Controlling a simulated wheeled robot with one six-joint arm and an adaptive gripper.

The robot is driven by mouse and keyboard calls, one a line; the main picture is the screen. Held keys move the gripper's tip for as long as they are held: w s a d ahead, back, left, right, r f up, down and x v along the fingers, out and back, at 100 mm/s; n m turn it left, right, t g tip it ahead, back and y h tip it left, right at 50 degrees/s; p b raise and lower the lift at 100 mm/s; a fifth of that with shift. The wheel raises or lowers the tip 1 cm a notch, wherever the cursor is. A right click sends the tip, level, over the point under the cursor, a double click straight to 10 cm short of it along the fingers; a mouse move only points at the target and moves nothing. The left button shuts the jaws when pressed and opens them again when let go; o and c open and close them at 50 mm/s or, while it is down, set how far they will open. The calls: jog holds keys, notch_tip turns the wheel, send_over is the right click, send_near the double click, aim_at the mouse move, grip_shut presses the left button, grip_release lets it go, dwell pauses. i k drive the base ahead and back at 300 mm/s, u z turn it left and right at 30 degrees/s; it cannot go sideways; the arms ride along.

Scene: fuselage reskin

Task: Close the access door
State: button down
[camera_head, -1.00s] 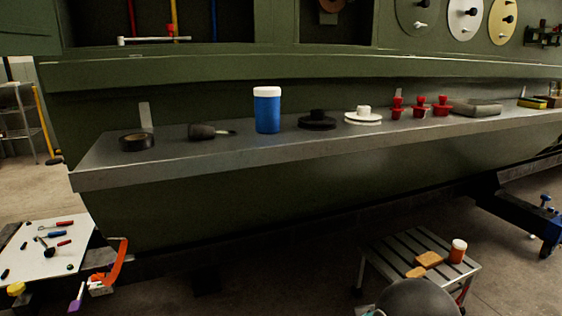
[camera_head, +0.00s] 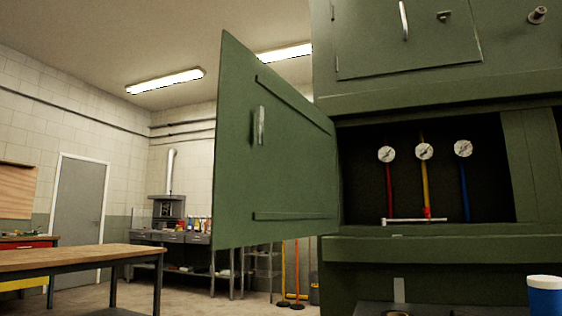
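The green access door (camera_head: 275,150) stands wide open, swung out to the left of its opening. A silver handle (camera_head: 259,125) is on the face turned toward me, with a raised rib near its top and another near its bottom. The dark opening (camera_head: 365,190) to its right shows several gauges with red, yellow and blue hoses behind them. A light bar (camera_head: 415,220) lies along the opening's lower edge. My gripper is not in view.
A wooden-topped table (camera_head: 80,258) stands at the left. A shelf below the opening holds a blue jar with a white lid (camera_head: 545,294) at the lower right. Another green panel with a handle (camera_head: 405,35) is above. Floor shows between the table and the door.

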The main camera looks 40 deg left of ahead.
aim_at(283, 189)
jog(key=k, duration=0.85)
jog(key=u, duration=1.85)
jog(key=i, duration=1.6)
jog(key=z, duration=0.4)
jog(key=k, duration=1)
jog(key=z, duration=0.1)
